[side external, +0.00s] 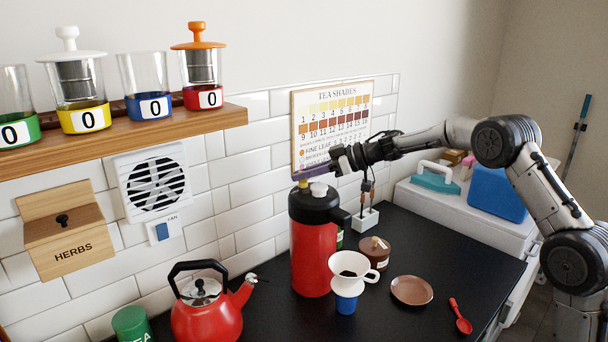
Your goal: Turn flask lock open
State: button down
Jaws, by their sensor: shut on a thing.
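The red flask (312,258) with a black top stands upright on the dark counter. A small yellow piece (303,184), which looks like the flask lock, sticks up at the left of its top. A pale knob (319,189) sits beside it. My gripper (303,176) reaches in from the right, above the flask top. Its purple fingers are shut at the yellow piece, which shows just below their tips. The exact contact is small and partly hidden by the fingers.
A red kettle (206,315) stands to the left. A white dripper (348,268) on a blue cup (346,304) is close in front of the flask. A brown jar (374,253), a brown saucer (411,291) and a red spoon (460,318) lie rightward. The tea chart (331,121) hangs behind.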

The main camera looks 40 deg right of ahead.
jog(key=shift+n+g, duration=0.3)
jog(key=c, duration=0.9)
grip_release()
jog(key=v, duration=1.3)
jog(key=shift+s+d, duration=0.2)
jog(key=shift+d, duration=0.15)
